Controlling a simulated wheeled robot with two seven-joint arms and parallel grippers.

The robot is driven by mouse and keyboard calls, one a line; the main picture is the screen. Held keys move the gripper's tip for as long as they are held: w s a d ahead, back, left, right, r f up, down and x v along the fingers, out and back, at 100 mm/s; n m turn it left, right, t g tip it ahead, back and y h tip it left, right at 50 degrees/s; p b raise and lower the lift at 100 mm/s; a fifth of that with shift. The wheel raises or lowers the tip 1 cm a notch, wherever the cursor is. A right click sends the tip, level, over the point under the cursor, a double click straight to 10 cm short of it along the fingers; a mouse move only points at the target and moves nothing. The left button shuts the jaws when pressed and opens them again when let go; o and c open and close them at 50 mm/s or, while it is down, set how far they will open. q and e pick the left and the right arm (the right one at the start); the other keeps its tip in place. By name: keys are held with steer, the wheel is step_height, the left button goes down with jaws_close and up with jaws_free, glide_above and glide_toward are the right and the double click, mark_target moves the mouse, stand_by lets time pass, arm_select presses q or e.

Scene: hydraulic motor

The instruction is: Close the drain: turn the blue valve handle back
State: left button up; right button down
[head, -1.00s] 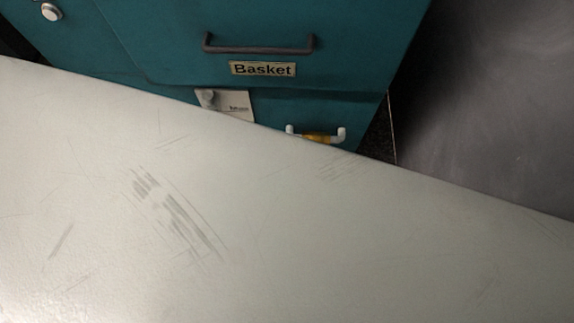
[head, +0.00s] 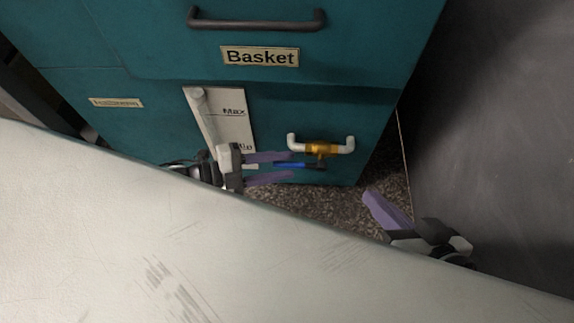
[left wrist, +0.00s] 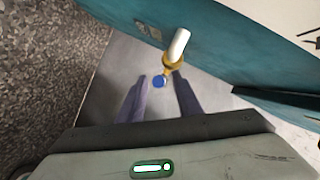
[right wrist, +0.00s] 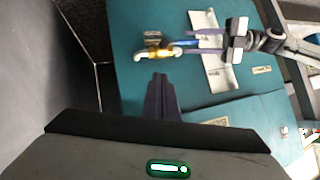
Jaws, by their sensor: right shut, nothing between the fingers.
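The blue valve handle (head: 290,165) sticks out level to the left below the brass valve (head: 320,148) on a white pipe low on the teal cabinet. My left gripper (head: 291,167) is open in front of the cabinet, one purple finger above the handle and one below. In the left wrist view, the handle's round blue end (left wrist: 159,81) shows between the open fingers. I cannot tell whether either finger touches it. The right wrist view also shows the handle (right wrist: 184,43). My right gripper (head: 373,197) is shut and empty, right of and below the valve.
A white Max/Min level gauge (head: 225,118) is left of the valve. A drawer handle (head: 258,20) and Basket label (head: 260,56) are above. My pale body fills the foreground. A dark grey surface (head: 490,130) stands at right, with speckled floor (head: 335,205) between.

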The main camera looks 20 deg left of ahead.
arm_select(q)
steer(key=shift+x, duration=0.85)
jaws_close()
steer(key=shift+a, duration=0.1)
